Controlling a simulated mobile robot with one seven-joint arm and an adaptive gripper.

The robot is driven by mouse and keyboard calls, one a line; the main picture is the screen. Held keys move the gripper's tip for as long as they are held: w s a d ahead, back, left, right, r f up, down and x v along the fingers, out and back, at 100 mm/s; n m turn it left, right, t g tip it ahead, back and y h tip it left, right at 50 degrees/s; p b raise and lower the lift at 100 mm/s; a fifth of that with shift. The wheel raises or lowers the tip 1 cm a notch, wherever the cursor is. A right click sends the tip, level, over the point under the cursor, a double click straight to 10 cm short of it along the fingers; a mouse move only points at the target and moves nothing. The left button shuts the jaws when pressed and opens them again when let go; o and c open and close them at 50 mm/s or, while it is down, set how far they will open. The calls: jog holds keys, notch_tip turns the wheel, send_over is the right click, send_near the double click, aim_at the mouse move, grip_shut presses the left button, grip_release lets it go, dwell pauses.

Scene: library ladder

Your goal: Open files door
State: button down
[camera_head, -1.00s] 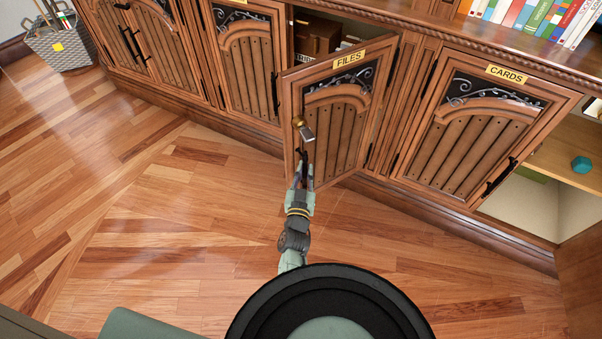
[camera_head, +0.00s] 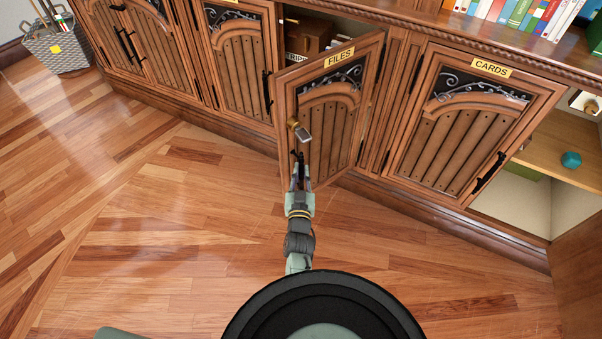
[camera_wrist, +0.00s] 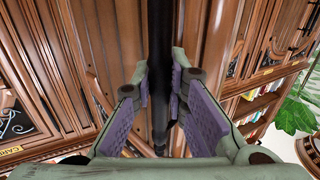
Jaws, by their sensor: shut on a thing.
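The files door (camera_head: 331,120) is a carved wooden cabinet door with a yellow FILES label. It stands ajar, hinged at its right side, with its left edge swung out from the cabinet. In the wrist view, the dark handle (camera_wrist: 158,60) runs between the two purple-padded fingers (camera_wrist: 160,90). The fingers hide part of the handle.
Behind the door, the cabinet shows a brown box (camera_head: 306,36). The closed-looking CARDS door (camera_head: 461,121) is to the right, beside an open shelf with a teal object (camera_head: 571,160). A grey basket (camera_head: 58,45) stands far left. The wooden floor (camera_head: 170,230) in front is clear.

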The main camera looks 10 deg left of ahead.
aim_at(301, 154)
jog(key=shift+a, duration=0.15)
jog(key=c, duration=1.6)
grip_release()
jog(key=shift+o, duration=0.2)
notch_tip(301, 154, up, 10)
